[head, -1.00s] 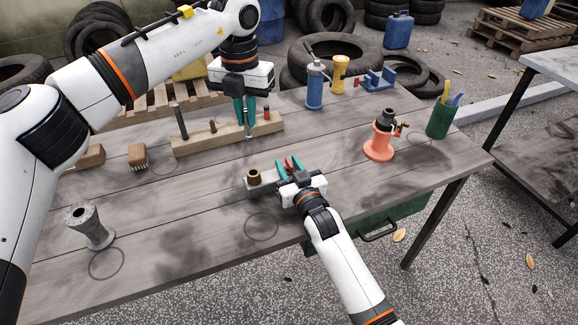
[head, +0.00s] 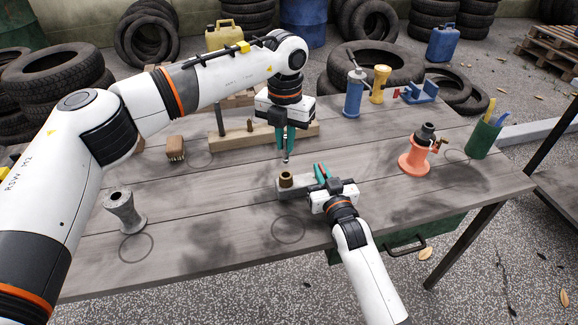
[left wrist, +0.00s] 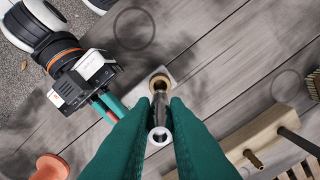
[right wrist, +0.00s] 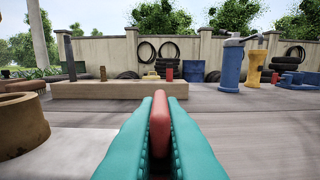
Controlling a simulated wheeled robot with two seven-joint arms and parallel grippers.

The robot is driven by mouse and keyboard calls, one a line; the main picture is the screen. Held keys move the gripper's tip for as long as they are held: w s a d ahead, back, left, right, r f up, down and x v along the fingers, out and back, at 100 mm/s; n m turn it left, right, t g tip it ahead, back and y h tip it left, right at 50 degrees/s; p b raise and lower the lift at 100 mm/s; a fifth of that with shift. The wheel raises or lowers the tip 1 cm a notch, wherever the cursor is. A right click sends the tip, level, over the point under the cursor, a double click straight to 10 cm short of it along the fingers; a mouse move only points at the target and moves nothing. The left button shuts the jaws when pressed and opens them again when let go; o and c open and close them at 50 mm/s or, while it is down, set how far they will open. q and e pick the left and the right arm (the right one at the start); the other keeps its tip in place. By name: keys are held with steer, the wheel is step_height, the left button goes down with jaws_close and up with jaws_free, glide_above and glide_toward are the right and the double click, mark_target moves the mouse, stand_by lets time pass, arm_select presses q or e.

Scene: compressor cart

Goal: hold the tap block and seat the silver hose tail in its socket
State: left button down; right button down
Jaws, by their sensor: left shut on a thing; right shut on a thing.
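The grey tap block (head: 292,193) lies on the table with its brass socket (head: 286,179) facing up. My right gripper (head: 323,173) is shut on its red lever, which shows upright between the teal fingers in the right wrist view (right wrist: 159,120). My left gripper (head: 288,146) points down, shut on the silver hose tail (head: 286,159). The tail hangs about upright just above the socket, with a small gap in the head view. In the left wrist view the tail (left wrist: 160,115) lines up closely with the socket (left wrist: 160,80); exact centring is unclear.
A wooden rack (head: 240,137) with pegs stands behind the left gripper. A brush (head: 175,148) and grey spool (head: 122,210) are to the left. An orange stand (head: 414,158), green cup (head: 484,138) and blue pump (head: 354,95) are to the right. The front middle is clear.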

mark_target(285, 162)
arm_select(q)
step_height(285, 162, down, 7)
steer(key=shift+r, duration=0.1)
steer(key=shift+f, duration=0.2)
steer(key=c, duration=1.4)
jaws_free()
steer(key=shift+c, duration=0.2)
step_height(285, 162, up, 12)
steer(key=shift+r, duration=0.2)
arm_select(e)
steer(key=c, duration=1.5)
jaws_free()
